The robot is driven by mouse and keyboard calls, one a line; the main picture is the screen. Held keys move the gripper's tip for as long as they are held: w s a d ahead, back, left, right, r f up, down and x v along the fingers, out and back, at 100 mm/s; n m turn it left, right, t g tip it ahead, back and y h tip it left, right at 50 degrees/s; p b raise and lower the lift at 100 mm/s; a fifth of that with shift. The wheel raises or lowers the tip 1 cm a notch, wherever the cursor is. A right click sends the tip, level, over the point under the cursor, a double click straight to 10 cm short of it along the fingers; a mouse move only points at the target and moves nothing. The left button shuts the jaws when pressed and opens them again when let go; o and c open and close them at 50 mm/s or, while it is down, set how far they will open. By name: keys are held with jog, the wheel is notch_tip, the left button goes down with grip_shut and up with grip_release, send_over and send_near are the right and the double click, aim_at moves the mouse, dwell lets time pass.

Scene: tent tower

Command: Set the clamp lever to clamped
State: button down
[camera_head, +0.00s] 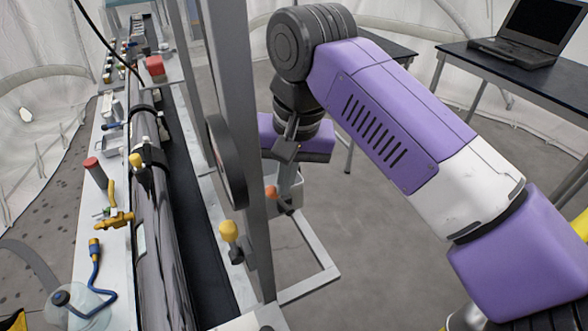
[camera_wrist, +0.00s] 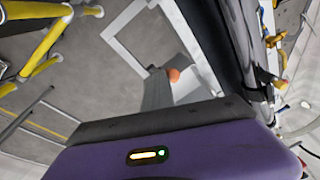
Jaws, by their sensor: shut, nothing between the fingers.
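A lever with a yellow knob (camera_head: 228,232) stands on the grey metal frame beside the long dark tube, in the lower middle of the head view. Another yellow-knobbed lever (camera_head: 136,161) sits at a dark collar on the tube. I cannot tell for sure which is the clamp lever, or its setting. My gripper (camera_head: 287,206) points down behind and right of the upright post, apart from both levers. It is shut and empty.
The upright grey post (camera_head: 240,130) with a dark round disc stands between my arm and the tube. An open metal frame (camera_head: 310,284) juts out low to its right. A laptop (camera_head: 520,32) lies on a black table at the upper right. The grey floor is mostly clear.

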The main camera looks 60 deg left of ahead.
jog(key=shift+s+a+p, duration=0.1)
jog(key=shift+s+p, duration=0.2)
jog(key=shift+s, duration=0.15)
dwell(0.4)
jog(key=d+r, duration=0.3)
jog(key=r, duration=0.8)
jog(key=shift+w+d+r+p, duration=0.2)
jog(key=shift+w+d+p, duration=0.1)
jog(key=shift+w+p, duration=0.05)
